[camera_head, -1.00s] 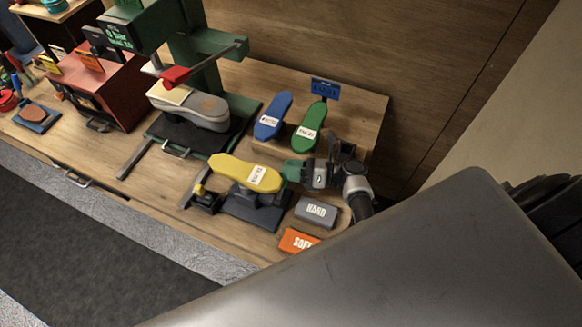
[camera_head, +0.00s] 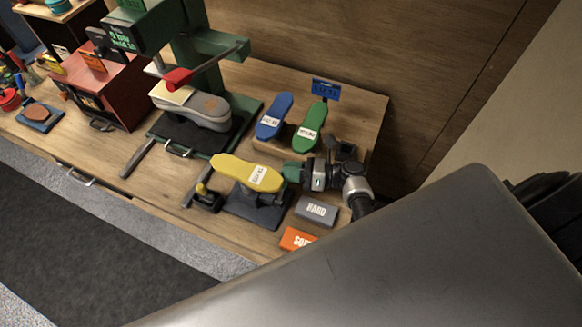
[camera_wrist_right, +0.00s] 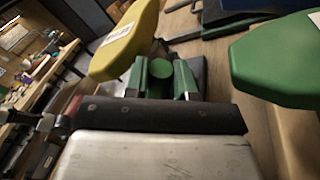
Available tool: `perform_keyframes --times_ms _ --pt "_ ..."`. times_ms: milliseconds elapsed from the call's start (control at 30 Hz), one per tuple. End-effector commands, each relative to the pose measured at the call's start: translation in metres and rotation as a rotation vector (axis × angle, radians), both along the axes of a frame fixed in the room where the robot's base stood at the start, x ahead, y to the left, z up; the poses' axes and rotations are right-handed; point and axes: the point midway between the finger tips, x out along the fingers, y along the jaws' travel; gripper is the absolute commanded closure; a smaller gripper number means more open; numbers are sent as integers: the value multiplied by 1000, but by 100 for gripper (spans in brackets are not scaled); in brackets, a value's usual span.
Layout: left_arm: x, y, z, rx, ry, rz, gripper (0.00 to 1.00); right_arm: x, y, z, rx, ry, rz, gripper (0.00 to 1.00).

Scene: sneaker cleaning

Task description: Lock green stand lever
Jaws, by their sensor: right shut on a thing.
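My right gripper (camera_head: 293,172) is low over the right part of the bench, between the yellow foot form and the green foot form. In the right wrist view its green fingers (camera_wrist_right: 160,85) are closed on a round green knob (camera_wrist_right: 160,68), apparently the green stand's lever knob. The lever below it is hidden. The green foot form (camera_head: 309,130) is behind the gripper in the head view and at the right in the wrist view (camera_wrist_right: 280,60). I cannot tell the lever's angle. My left gripper is not in view.
A blue form (camera_head: 273,118) stands behind. HARD (camera_head: 317,211) and SOFT (camera_head: 298,239) blocks lie in front. A green press (camera_head: 200,70) holds a grey shoe (camera_head: 205,110).

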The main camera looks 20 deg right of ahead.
Motion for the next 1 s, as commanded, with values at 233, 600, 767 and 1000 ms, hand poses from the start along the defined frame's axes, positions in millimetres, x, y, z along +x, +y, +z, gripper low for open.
perform_keyframes --times_ms 233,600,767,1000 --pt "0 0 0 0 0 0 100 0 0 0 0 -1 1 53" --pt "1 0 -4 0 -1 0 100 1 -1 -2 12 9 0 49" --pt "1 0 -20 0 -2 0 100 7 -8 -14 86 75 -2 49" --pt "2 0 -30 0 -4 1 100 -19 -47 -12 91 84 -2 49"
